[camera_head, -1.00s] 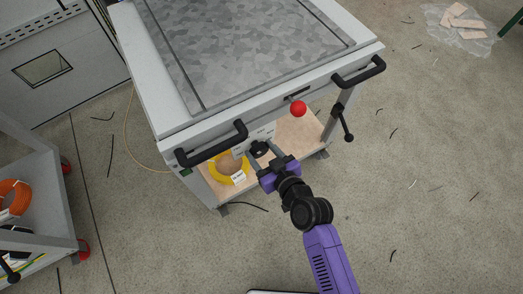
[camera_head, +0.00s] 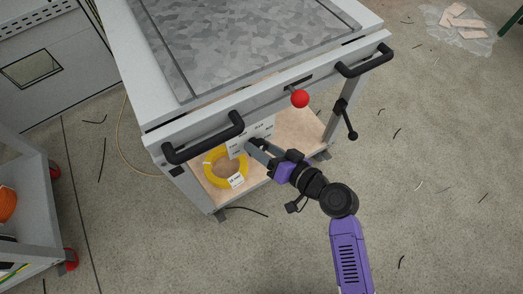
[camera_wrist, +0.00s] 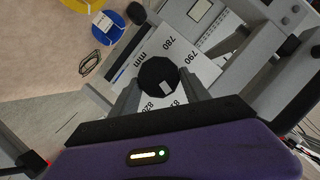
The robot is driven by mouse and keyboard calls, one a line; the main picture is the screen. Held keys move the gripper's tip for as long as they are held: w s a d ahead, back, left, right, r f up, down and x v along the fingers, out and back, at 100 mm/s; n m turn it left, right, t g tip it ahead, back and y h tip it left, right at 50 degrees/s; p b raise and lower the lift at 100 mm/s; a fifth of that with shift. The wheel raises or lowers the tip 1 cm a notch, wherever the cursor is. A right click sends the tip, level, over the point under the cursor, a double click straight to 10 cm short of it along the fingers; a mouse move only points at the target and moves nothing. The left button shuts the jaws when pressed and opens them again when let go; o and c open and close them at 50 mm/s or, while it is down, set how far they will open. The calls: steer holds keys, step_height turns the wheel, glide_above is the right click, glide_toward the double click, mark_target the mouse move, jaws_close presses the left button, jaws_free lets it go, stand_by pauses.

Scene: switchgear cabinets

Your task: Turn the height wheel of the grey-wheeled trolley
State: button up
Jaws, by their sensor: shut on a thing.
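The grey trolley (camera_head: 270,100) has a speckled metal top, a black handle at each front corner and grey castors (camera_head: 220,214). Its height wheel, a black knob (camera_wrist: 160,80), sits in front of a white plate with a millimetre scale (camera_wrist: 206,68); numbers such as 780, 790 and 820 show. My gripper (camera_head: 255,147) reaches under the trolley's front edge from the right. In the wrist view my gripper (camera_wrist: 160,86) has one finger on each side of the knob and is shut on it. The fingers mostly hide the knob in the head view.
A red ball knob (camera_head: 300,98) sticks out above my gripper. A black crank lever (camera_head: 346,118) hangs at the right leg. A yellow coil (camera_head: 210,174) lies on the lower shelf. A red-wheeled trolley (camera_head: 30,235) stands at left. The floor at right is mostly free.

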steer(key=shift+d+f+m+y+b, duration=0.1)
steer(key=shift+m+y+b, duration=0.3)
steer(key=shift+m+b, duration=0.15)
steer(key=o, duration=1.3)
steer(key=shift+o, duration=0.2)
steer(key=p+v, duration=0.1)
steer(key=v, duration=0.6)
steer(key=shift+s+d, duration=0.2)
steer(key=shift+d, duration=0.1)
steer(key=shift+m, duration=0.25)
